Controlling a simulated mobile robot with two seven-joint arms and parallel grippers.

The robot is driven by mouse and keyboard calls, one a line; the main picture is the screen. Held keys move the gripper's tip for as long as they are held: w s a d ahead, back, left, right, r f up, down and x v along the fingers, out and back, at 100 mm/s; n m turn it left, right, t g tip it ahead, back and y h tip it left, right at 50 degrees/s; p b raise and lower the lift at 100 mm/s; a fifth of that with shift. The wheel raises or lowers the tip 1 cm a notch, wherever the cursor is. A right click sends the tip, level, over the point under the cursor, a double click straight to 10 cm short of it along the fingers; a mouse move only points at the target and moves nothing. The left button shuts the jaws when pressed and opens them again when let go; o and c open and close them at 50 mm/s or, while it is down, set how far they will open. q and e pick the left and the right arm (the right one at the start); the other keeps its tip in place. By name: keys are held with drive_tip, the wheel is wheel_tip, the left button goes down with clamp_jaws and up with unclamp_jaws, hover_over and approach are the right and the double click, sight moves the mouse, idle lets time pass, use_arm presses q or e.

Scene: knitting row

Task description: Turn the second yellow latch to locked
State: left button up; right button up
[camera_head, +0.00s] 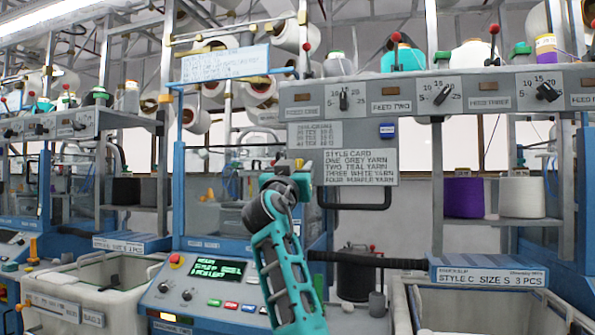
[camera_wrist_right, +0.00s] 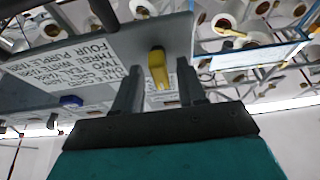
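A yellow latch (camera_wrist_right: 158,68) hangs under the edge of a grey panel in the right wrist view. It appears between the two dark fingers of my right gripper (camera_wrist_right: 158,92), which are apart. I cannot tell whether they touch it. In the head view a bit of yellow (camera_head: 307,166) shows beside my right gripper (camera_head: 298,172), at the left edge of the style card panel. The gripper partly hides that area. I cannot tell from these views whether this latch is the second one or how it is set. My left gripper is not in view.
The style card (camera_head: 356,167) is close right of the gripper, with a black bar handle (camera_head: 355,204) below it. A knob panel (camera_head: 440,92) runs above. A control console (camera_head: 205,290) and a cream bin (camera_head: 80,290) stand at lower left. Another bin (camera_head: 490,310) is lower right.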

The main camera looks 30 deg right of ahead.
clamp_jaws()
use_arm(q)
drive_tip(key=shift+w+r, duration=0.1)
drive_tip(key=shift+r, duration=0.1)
